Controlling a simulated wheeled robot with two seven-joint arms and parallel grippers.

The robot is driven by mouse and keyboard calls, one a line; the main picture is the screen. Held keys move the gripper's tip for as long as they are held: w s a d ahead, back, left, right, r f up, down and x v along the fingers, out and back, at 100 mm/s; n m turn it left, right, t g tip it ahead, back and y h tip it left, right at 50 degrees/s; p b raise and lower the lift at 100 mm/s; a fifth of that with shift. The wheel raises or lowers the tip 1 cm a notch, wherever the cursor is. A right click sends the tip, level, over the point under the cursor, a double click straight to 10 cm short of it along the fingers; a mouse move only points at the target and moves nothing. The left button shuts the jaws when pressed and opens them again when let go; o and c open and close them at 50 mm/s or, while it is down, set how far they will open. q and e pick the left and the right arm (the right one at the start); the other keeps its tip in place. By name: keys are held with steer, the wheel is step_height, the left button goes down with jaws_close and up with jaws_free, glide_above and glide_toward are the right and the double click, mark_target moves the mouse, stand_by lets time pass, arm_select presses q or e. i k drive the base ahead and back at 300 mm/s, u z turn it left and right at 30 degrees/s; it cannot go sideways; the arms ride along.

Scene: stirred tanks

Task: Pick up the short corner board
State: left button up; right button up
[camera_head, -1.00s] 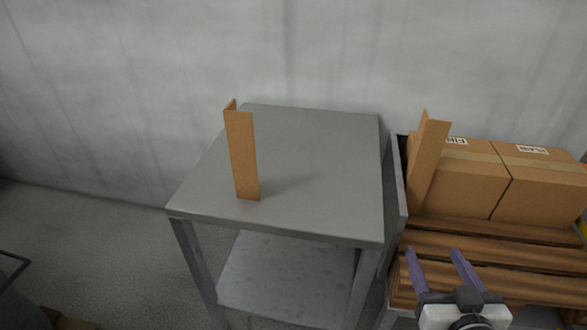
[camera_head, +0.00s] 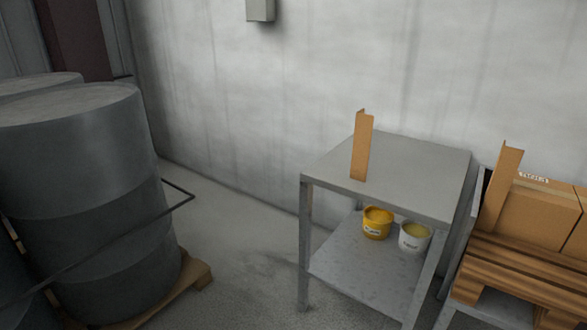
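A short brown corner board (camera_head: 362,146) stands upright on the grey metal table (camera_head: 420,175), near its left front edge. Another brown corner board (camera_head: 499,187) stands against the cardboard boxes on the pallet at the right and leans slightly. Neither of my grippers shows in the head view now, and nothing is seen holding either board.
Cardboard boxes (camera_head: 543,213) sit on a wooden pallet (camera_head: 510,265) to the right of the table. A yellow bucket (camera_head: 376,223) and a white bucket (camera_head: 414,237) stand on the lower shelf. Large grey drums (camera_head: 80,190) stand on a pallet at the left. Open floor (camera_head: 235,230) lies between.

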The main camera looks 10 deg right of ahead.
mark_target(364, 123)
steer(key=u, duration=0.9)
steer(key=i, duration=1.05)
steer(key=z, duration=0.55)
